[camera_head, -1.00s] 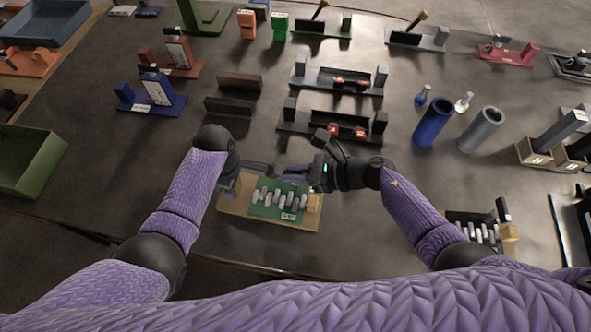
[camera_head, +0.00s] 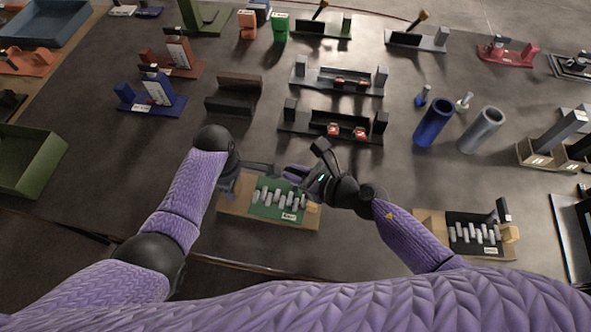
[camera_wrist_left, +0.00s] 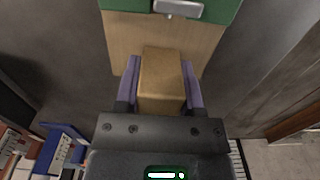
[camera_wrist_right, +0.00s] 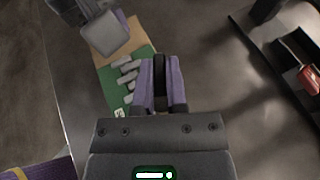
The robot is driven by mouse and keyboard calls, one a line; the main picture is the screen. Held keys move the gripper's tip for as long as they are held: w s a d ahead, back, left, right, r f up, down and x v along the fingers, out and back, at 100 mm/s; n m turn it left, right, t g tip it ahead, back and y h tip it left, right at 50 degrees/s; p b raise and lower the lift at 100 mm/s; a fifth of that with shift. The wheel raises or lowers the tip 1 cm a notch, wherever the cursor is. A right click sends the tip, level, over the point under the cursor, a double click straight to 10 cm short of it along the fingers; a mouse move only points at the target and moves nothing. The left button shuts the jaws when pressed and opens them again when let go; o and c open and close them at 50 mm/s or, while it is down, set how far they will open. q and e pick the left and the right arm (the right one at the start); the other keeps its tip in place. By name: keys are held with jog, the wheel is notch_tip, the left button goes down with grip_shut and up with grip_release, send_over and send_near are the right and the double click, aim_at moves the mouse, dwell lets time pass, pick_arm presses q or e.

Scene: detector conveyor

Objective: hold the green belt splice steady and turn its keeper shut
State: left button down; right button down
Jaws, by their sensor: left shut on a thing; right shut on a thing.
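The green belt splice (camera_head: 276,203) lies on a tan wooden base near the table's front edge, with a row of grey bars across it. My left gripper (camera_head: 232,184) is at the base's left end; in the left wrist view its fingers (camera_wrist_left: 160,82) are shut on a tan wooden block (camera_wrist_left: 161,75) of the base. My right gripper (camera_head: 293,173) is behind the splice's right part. In the right wrist view its fingers (camera_wrist_right: 160,80) are shut on a dark upright piece (camera_wrist_right: 160,75), apparently the keeper. The fingers hide most of it, and its angle is unclear.
A similar black splice (camera_head: 475,234) stands at the right on a tan base. Racks with red parts (camera_head: 345,132) lie behind my right gripper. A blue cylinder (camera_head: 432,122) and a grey one (camera_head: 481,130) stand further right. A green bin (camera_head: 30,160) is at left.

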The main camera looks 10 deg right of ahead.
jog(key=m+t+h, duration=0.1)
jog(key=m, duration=0.1)
jog(key=m+t+h, duration=0.2)
jog(key=shift+a+r, duration=0.15)
jog(key=shift+h, duration=0.4)
jog(key=shift+m+t, duration=0.3)
jog(key=c, duration=0.7)
grip_release()
jog(key=shift+d, duration=0.2)
jog(key=shift+o, duration=0.2)
jog(key=shift+s, duration=0.1)
jog(key=v, duration=1.1)
jog(key=shift+s+r, duration=0.2)
jog(key=shift+s, duration=0.15)
jog(key=shift+d, duration=0.1)
